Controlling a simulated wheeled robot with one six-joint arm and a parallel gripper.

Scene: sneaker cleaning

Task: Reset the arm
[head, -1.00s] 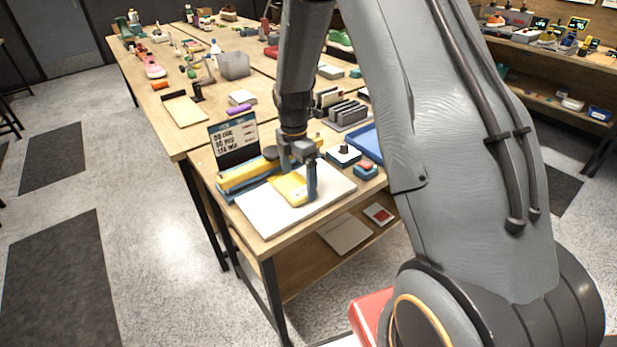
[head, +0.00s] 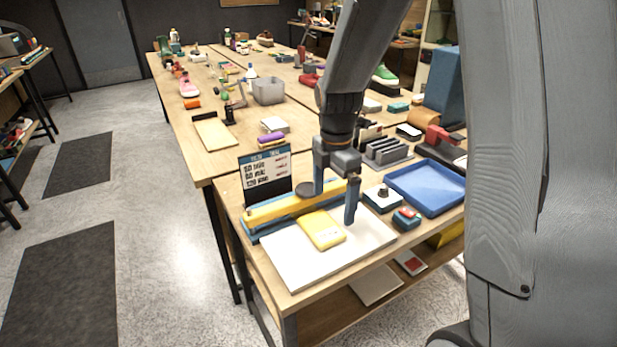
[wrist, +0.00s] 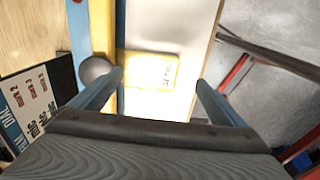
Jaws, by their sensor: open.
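My gripper (head: 336,200) is open and empty above the near end of the wooden table (head: 222,160). Its two fingers are wide apart in the wrist view (wrist: 160,92). A yellow packet (head: 321,230) with small print lies flat on a white board (head: 290,262), below and just left of my fingers. In the wrist view the packet (wrist: 150,70) shows between and beyond the fingertips, apart from them. My arm reaches down from the top of the head view and hides part of the table behind it.
A blue tray (head: 430,186), a grey rack (head: 385,152) and small blocks (head: 406,219) stand right of my gripper. The floor at left is open.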

